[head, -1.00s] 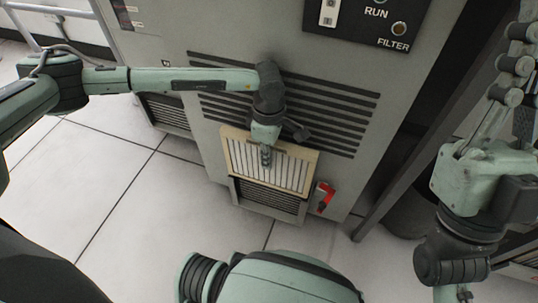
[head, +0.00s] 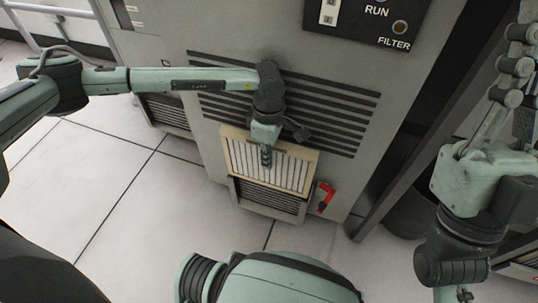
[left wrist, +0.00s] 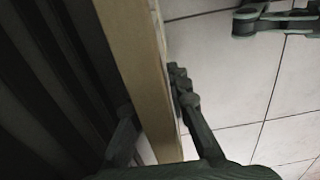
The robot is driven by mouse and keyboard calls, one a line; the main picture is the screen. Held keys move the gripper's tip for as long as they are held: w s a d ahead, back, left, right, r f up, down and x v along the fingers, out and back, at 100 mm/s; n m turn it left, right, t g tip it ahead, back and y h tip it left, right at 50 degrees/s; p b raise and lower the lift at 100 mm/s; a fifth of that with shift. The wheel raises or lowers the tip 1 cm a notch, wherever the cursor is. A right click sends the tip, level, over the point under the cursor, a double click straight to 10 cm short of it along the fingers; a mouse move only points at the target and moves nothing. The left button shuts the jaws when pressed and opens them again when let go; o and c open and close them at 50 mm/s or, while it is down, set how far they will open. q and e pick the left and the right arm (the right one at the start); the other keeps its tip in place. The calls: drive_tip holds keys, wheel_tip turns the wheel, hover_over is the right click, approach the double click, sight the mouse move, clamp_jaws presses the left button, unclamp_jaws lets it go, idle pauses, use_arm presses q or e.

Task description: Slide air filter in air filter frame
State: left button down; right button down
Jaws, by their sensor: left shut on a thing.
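The air filter (head: 295,177) is a pleated white panel with a tan border. In the head view it stands nearly upright against the front of the grey machine, in front of the upper part of the frame. The air filter frame (head: 270,203) is a dark slatted opening low on the machine; its lower part shows below the filter. My left gripper (head: 266,158) is shut on the filter's upper edge. In the left wrist view my left gripper's fingers (left wrist: 155,120) straddle the filter's tan edge (left wrist: 135,60). My right gripper (head: 519,35) is raised at the right; its fingertips are unclear.
The machine has a slotted vent (head: 325,105) above the filter and a panel (head: 375,20) marked RUN and FILTER. A red handle (head: 326,196) is right of the frame. The tiled floor (head: 120,200) is clear at left.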

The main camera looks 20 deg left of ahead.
sight(269, 176)
idle(0.3)
use_arm(q)
drive_tip(key=shift+f+b, duration=1.25)
drive_tip(key=shift+f, duration=0.4)
drive_tip(key=shift+f+b, duration=1.2)
drive_tip(key=shift+f, duration=0.25)
drive_tip(key=shift+f+b, duration=1.25)
drive_tip(key=shift+f, duration=0.2)
drive_tip(key=shift+f, duration=0.1)
